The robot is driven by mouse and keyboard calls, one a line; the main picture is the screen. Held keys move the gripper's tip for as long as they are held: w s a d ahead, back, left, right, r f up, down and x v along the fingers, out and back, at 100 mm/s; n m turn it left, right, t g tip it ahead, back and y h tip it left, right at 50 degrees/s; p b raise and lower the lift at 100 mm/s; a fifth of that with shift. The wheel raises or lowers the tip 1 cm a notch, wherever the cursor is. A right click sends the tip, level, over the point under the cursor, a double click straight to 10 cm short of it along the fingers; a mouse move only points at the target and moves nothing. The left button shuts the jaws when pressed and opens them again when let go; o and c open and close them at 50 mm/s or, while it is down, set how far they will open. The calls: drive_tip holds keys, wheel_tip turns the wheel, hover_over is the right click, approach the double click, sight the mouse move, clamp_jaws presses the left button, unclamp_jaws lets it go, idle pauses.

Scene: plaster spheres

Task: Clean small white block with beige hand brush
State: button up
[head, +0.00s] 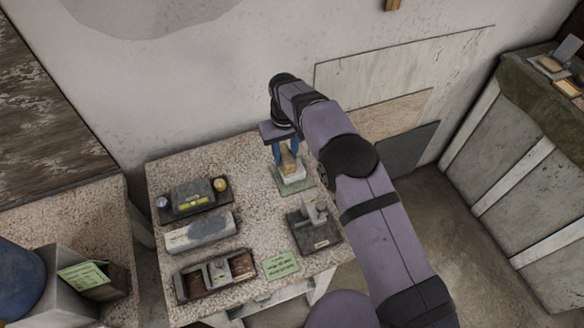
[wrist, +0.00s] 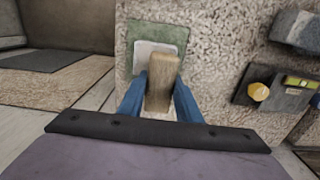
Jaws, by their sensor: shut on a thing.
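My gripper (head: 287,160) has blue fingers and is shut on the beige hand brush (head: 288,162). In the wrist view the fingers of my gripper (wrist: 161,95) close on both sides of the brush (wrist: 161,82), which points away from the camera. The small white block (head: 293,176) is under the brush on a green mat (head: 280,185). In the wrist view the white block (wrist: 142,50) shows beyond the brush, on the green mat (wrist: 172,34). The brush overlaps the block in both views. I cannot tell whether they touch.
On the speckled table (head: 260,225), a dark tray with a level (head: 192,199), a grey stone block (head: 199,233), a wooden box (head: 215,274), a dark plate with a grey piece (head: 314,225) and a green note (head: 280,266) stand around. The wall is behind the table.

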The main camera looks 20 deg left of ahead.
sight(289, 162)
drive_tip(key=shift+w+a, duration=0.4)
drive_tip(key=shift+a, duration=0.05)
idle(0.3)
drive_tip(key=shift+s+d, duration=0.75)
drive_tip(key=shift+d, duration=0.1)
drive_tip(key=shift+s+d, duration=0.75)
drive_tip(key=shift+s, duration=0.05)
drive_tip(key=shift+a, duration=0.1)
drive_tip(key=shift+w+a, duration=0.7)
drive_tip(key=shift+w, duration=0.1)
drive_tip(key=shift+w+a, duration=0.75)
